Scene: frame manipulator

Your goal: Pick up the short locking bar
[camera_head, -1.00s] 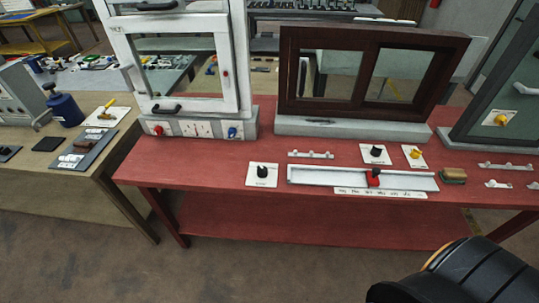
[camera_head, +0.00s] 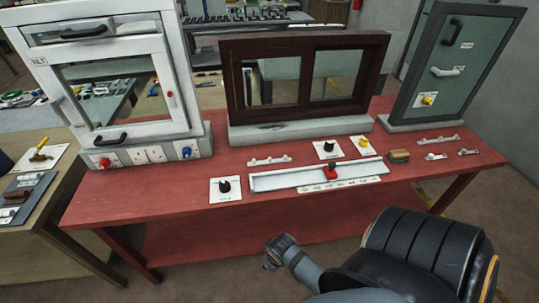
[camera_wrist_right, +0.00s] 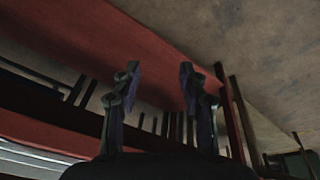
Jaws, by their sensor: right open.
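Several small white bars with pegs lie on the red table in the head view. One peg bar (camera_head: 269,161) is left of centre, behind the long grey rail. A similar bar (camera_head: 438,140) is at the right, with two shorter white pieces (camera_head: 436,156) (camera_head: 467,152) in front of it. I cannot tell which is the short locking bar. My right gripper (camera_head: 270,260) is low in front of the table, away from all bars. In the right wrist view its two fingers (camera_wrist_right: 158,85) are spread and empty. My left gripper is out of view.
The long grey rail (camera_head: 275,181) with a red slider (camera_head: 332,171) lies near the red table's front edge (camera_head: 175,217). A white window frame (camera_head: 20,45), a brown window frame (camera_head: 308,113) and a green panel (camera_head: 436,92) stand behind. A brown block (camera_head: 399,156) sits to the right.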

